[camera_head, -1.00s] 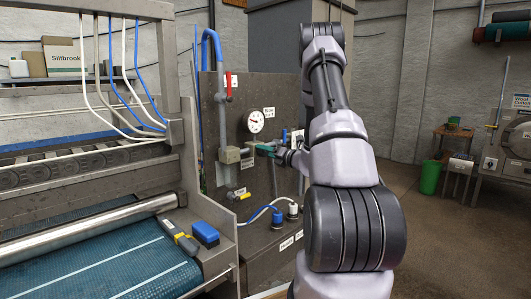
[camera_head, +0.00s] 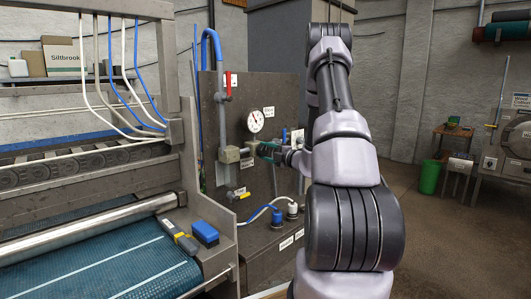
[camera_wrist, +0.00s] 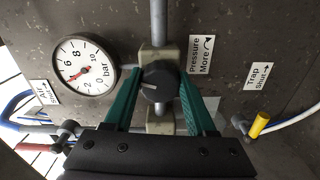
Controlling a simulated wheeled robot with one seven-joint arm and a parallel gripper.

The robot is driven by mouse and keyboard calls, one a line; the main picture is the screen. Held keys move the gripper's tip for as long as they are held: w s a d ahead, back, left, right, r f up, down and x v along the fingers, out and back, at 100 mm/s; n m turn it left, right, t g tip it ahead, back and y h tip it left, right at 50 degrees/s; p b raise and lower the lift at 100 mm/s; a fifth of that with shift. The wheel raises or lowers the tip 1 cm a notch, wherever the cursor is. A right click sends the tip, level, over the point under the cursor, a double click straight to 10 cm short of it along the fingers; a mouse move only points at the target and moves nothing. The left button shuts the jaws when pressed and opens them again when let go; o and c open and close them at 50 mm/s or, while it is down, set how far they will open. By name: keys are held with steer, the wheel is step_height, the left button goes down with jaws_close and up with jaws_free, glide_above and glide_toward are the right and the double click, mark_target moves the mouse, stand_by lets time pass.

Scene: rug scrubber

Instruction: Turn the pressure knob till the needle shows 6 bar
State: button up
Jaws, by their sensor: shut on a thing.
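The pressure knob (camera_wrist: 157,80) is dark and round with a pale pointer line, on a grey-beige valve body on the panel. My gripper (camera_wrist: 157,88) has its green fingers on both sides of the knob, shut on it. In the head view my gripper (camera_head: 258,149) reaches the panel just below the gauge. The white pressure gauge (camera_wrist: 86,66) is left of the knob in the wrist view, tilted in the picture. The gauge (camera_head: 255,121) is too small to read in the head view.
A label (camera_wrist: 200,55) reads "Pressure More" with a curved arrow. A yellow-handled valve (camera_wrist: 259,125) is at right near a "Trap Shut" label. A red lever (camera_head: 229,85) is above left of the gauge. A blue brush (camera_head: 205,233) lies on the machine's ledge.

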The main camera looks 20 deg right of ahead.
steer(key=m, duration=0.5)
steer(key=shift+f, duration=0.15)
steer(key=shift+m, duration=0.3)
stand_by(0.3)
steer(key=o, duration=1.4)
steer(key=v, duration=1.1)
steer(key=v, duration=0.9)
steer(key=shift+a, duration=0.1)
